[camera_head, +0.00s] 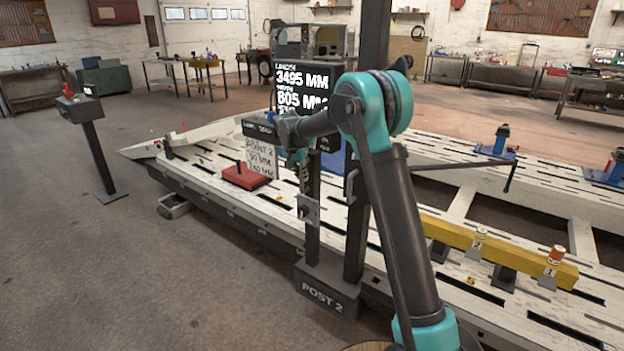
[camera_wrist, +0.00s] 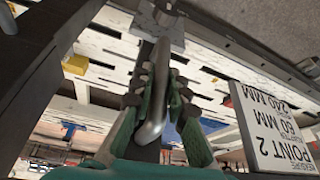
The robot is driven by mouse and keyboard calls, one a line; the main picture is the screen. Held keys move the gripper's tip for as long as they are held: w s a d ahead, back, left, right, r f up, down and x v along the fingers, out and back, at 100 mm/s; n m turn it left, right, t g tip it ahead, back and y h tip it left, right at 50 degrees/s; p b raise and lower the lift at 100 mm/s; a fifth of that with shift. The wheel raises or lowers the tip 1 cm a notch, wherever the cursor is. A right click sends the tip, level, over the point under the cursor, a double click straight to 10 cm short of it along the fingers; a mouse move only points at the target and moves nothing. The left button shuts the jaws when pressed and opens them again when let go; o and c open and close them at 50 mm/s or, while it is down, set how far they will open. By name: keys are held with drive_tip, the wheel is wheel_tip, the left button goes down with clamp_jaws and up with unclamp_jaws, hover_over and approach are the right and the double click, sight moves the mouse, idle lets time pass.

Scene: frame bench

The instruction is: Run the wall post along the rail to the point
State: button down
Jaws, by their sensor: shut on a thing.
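The wall post is a dark upright with a base labelled POST 2 (camera_head: 322,292), standing at the near long side of the white bench (camera_head: 205,170). A dark rail (camera_head: 232,212) runs along that side. My gripper (camera_head: 302,155) is at the post, partly hidden by my arm. In the wrist view, my gripper (camera_wrist: 160,85) is shut on a grey metal handle (camera_wrist: 152,130). A card reading POINT 2, 60 MM, 240 MM (camera_wrist: 275,130) hangs beside it. A screen (camera_head: 302,88) shows 3495 MM and 805 MM.
A yellow beam (camera_head: 450,235) on the bench carries orange-capped markers tagged 2 (camera_head: 477,243) and 1 (camera_head: 551,266). A red block (camera_head: 246,176) lies on the bench. A dark pedestal (camera_head: 97,150) stands at left. The grey floor at lower left is clear.

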drive_tip(key=shift+w+a, duration=0.5)
drive_tip(key=shift+a, duration=0.25)
drive_tip(key=shift+w+a, duration=0.5)
drive_tip(key=shift+a, duration=0.2)
drive_tip(key=c, duration=1.5)
unclamp_jaws()
drive_tip(key=v, duration=1.2)
drive_tip(key=shift+w, duration=0.1)
